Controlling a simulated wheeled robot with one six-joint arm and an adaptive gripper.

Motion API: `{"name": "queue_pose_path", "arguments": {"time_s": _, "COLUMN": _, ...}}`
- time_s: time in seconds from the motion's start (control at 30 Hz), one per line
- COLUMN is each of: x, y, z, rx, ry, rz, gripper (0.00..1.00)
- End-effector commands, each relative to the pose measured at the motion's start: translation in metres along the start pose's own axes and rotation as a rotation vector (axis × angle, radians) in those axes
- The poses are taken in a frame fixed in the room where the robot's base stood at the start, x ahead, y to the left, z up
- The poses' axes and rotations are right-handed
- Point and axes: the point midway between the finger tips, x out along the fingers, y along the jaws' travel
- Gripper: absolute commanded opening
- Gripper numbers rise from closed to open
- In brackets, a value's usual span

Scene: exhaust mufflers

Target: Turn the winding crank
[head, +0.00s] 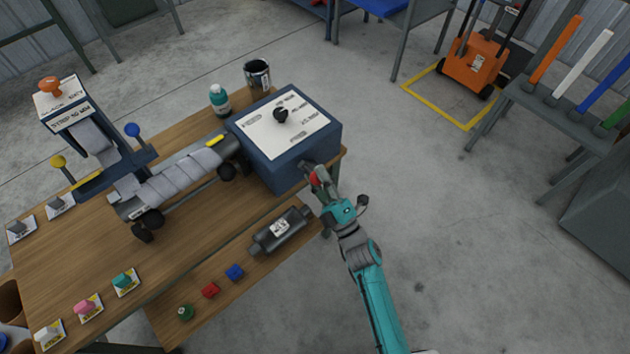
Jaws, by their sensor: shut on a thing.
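The winding machine's blue box (275,165), with a white labelled top and a black knob (281,114), stands at the right end of the wooden table. The crank (316,179) is on the box's front right side and shows a red part. My gripper (318,183) is at the crank, shut on it. The gripper covers most of the crank, so its exact angle is hidden. A grey wrapped muffler body (185,180) lies along the machine to the left of the box.
A dark muffler (282,231) lies on the lower shelf near my arm, with red (210,290) and blue (235,272) pieces. Floor to the right is clear up to a rack (560,120).

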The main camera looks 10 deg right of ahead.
Motion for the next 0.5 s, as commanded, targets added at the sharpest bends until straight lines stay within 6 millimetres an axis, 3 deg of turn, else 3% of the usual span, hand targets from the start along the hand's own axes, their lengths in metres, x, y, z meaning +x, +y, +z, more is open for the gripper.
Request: {"name": "queue_pose_path", "arguments": {"time_s": 0.5, "x": 0.0049, "y": 0.0073, "z": 0.0059, "rx": 0.111, "ry": -0.059, "rz": 0.005, "gripper": 0.00}}
